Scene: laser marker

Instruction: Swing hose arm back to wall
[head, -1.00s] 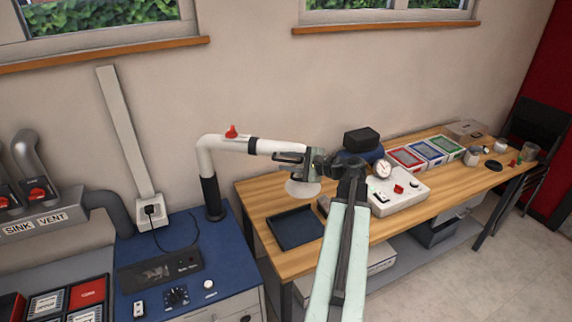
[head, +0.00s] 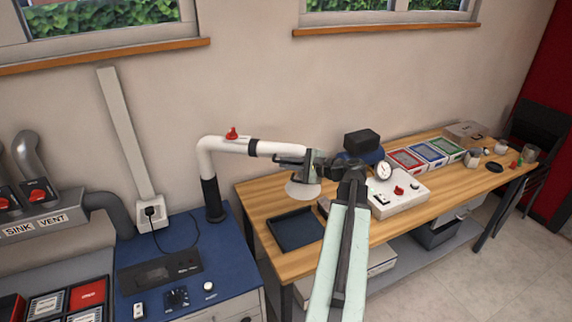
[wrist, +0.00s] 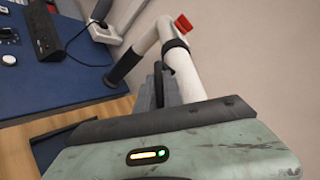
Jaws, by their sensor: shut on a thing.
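The hose arm (head: 230,146) is a white jointed pipe with black collars and a red knob (head: 232,133). It rises from a black base on the blue bench, bends, and reaches right along the wall to a pale hood (head: 303,188) over the wooden table. My gripper (head: 310,162) is shut at the outer end of the hose arm, just above the hood. In the wrist view the white pipe (wrist: 185,75) runs up from my gripper (wrist: 160,88) to the red knob. The exact contact between jaws and hose arm is partly hidden.
The wooden table (head: 262,197) carries a dark tray (head: 295,229), a white control box (head: 402,188), a gauge and several coloured boxes. The blue bench (head: 225,258) at left holds a black device (head: 160,272) with a cable. The wall (head: 250,90) stands close behind.

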